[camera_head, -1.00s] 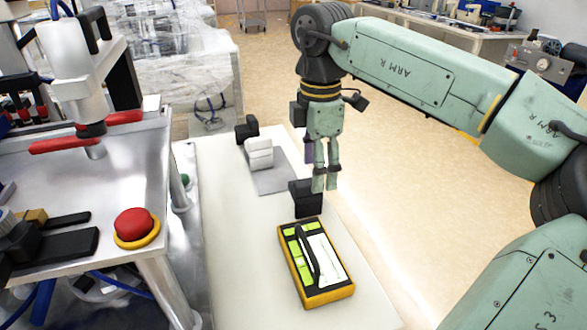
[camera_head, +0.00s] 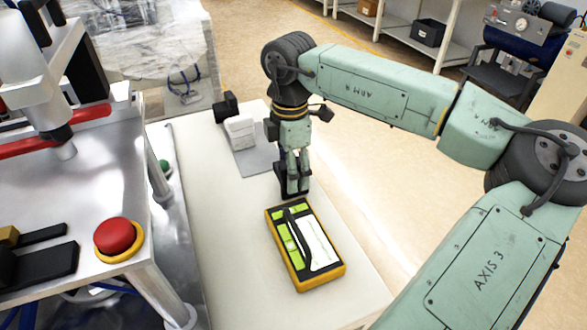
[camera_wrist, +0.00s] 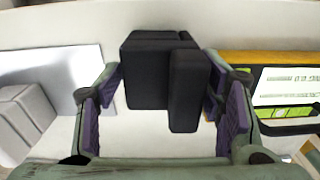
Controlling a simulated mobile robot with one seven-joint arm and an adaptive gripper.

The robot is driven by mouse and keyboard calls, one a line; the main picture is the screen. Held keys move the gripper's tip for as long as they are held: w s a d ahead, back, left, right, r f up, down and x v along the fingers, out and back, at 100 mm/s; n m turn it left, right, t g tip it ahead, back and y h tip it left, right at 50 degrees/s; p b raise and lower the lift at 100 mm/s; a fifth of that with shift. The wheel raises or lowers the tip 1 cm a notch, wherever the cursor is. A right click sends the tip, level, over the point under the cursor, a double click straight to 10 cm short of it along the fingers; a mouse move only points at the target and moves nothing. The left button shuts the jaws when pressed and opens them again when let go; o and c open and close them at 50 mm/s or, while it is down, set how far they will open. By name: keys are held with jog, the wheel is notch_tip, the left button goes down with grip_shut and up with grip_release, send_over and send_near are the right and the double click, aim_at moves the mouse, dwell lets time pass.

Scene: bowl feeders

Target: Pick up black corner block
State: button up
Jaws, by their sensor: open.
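The black corner block (camera_wrist: 148,78) stands on the white table between my open fingers in the wrist view. It has a main block and a narrower upright part on its right. In the head view the block (camera_head: 284,190) is mostly hidden behind my fingers. My gripper (camera_head: 297,188) points down at it. In the wrist view my gripper (camera_wrist: 165,110) has purple pads on both sides of the block. I cannot tell whether any pad touches.
A yellow-edged case (camera_head: 328,278) with green and white parts lies just in front of the block. A white block (camera_head: 241,133) and a black piece (camera_head: 227,107) stand behind, by a grey plate (camera_head: 254,160). A metal bench with a red button (camera_head: 117,235) is at left.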

jog(key=shift+f, duration=0.85)
jog(key=shift+c, duration=0.2)
jog(key=c, duration=0.7)
jog(key=shift+r, duration=0.1)
jog(key=shift+c, duration=0.2)
